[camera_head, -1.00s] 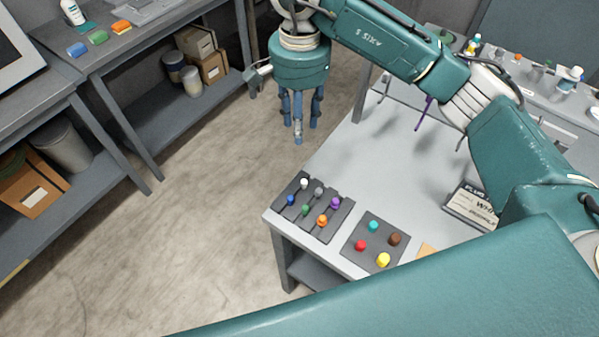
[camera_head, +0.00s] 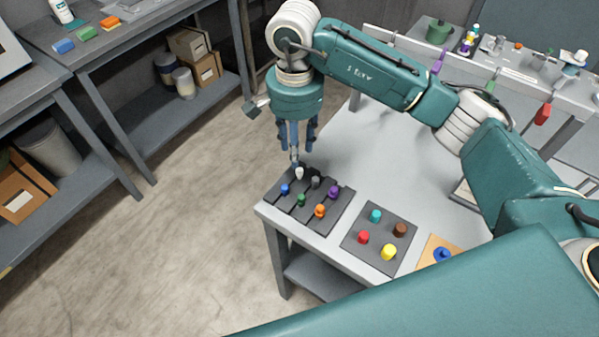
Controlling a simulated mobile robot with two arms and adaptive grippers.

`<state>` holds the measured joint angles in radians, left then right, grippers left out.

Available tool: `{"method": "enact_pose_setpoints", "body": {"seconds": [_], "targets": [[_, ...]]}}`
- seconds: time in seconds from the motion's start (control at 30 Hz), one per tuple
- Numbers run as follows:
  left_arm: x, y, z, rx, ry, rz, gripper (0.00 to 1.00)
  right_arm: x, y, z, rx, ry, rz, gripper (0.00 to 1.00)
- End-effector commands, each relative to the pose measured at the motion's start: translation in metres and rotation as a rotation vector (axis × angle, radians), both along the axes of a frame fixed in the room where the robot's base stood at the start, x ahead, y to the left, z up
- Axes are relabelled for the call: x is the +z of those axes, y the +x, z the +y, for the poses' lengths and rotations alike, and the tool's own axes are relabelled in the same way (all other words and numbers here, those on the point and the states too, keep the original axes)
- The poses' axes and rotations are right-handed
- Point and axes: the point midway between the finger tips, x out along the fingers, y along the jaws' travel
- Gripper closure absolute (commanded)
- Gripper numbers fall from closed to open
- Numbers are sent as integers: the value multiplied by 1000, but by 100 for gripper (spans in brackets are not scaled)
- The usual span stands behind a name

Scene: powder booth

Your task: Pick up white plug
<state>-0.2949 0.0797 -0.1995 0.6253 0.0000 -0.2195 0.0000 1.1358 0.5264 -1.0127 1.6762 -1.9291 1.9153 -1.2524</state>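The white plug (camera_head: 299,173) stands upright at the far left of a dark slotted tray (camera_head: 337,209) on the grey table. A grey plug (camera_head: 316,181), a blue plug (camera_head: 284,188), a green plug (camera_head: 301,199), an orange plug (camera_head: 320,211) and a purple plug (camera_head: 334,192) share the tray. My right gripper (camera_head: 296,156) points down, its blue fingers apart and empty. Its fingertips appear just above and behind the white plug; I cannot tell whether they touch it. My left gripper is not in view.
A second dark board (camera_head: 380,234) carries red, teal, brown and yellow pegs. An orange board (camera_head: 432,247) with a blue piece lies to its right. The table (camera_head: 375,150) behind the trays is clear. Shelves (camera_head: 165,120) stand at left.

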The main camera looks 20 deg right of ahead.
Motion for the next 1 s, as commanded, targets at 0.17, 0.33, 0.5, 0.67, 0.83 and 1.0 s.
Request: {"method": "enact_pose_setpoints", "body": {"seconds": [0.17,0.33,0.5,0.67,0.83,1.0], "targets": [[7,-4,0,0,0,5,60,-19,0,0,0,0,1,64],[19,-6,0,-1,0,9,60,-31,-2,-4,-1,-1,4,64],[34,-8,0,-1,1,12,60,-57,-3,-8,-1,1,4,64],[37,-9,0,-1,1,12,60,-72,-2,-7,0,1,1,64],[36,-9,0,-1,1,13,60,-74,-2,-7,1,0,-1,64],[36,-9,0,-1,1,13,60,-73,-2,-7,1,0,-1,88]]}}
